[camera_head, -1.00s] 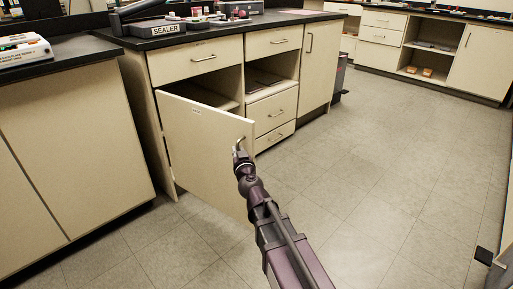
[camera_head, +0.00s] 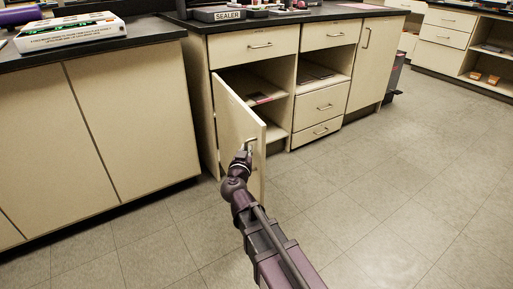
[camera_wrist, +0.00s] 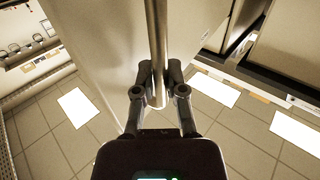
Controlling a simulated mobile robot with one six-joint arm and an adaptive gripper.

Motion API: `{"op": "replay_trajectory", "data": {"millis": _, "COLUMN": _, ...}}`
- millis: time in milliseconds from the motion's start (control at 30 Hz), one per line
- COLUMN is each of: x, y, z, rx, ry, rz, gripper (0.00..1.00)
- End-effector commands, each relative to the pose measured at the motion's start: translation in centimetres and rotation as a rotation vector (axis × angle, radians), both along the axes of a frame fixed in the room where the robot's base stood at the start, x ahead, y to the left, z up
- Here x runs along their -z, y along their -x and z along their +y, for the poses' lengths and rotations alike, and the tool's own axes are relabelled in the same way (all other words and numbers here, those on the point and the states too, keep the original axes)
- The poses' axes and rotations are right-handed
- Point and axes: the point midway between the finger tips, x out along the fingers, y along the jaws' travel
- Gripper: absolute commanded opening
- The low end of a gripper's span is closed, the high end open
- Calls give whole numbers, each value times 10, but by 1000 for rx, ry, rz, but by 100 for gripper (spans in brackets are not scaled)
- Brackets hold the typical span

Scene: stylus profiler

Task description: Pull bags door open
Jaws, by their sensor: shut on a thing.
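The cream cabinet door (camera_head: 234,118) stands wide open below the counter marked SEALER, swung out from its left side. Its metal handle (camera_head: 251,143) is near the door's free edge. My gripper (camera_head: 243,157) is at that handle. In the wrist view my gripper (camera_wrist: 159,84) is shut on the handle bar (camera_wrist: 157,45), with one finger on each side. The door panel (camera_wrist: 105,50) fills the upper left there. Behind the door, the cabinet's inside (camera_head: 268,85) shows a shelf with a small flat item on it.
A closed cabinet (camera_head: 130,110) stands at the left. Drawers (camera_head: 317,105) and an open shelf are right of the open door. A dark bin (camera_head: 394,82) stands farther back. The tiled floor (camera_head: 390,200) at the right is clear.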

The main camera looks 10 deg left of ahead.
Motion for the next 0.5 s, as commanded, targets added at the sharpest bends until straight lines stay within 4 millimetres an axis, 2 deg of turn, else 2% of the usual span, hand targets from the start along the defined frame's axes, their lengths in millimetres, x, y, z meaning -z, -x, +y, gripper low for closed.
{"op": "replay_trajectory", "data": {"millis": 200, "x": 0, "y": 3, "z": 7, "rx": 5, "ry": 0, "rz": 1, "gripper": 0}}
{"op": "replay_trajectory", "data": {"millis": 500, "x": 1, "y": 5, "z": 5, "rx": 11, "ry": -1, "rz": 1, "gripper": 0}}
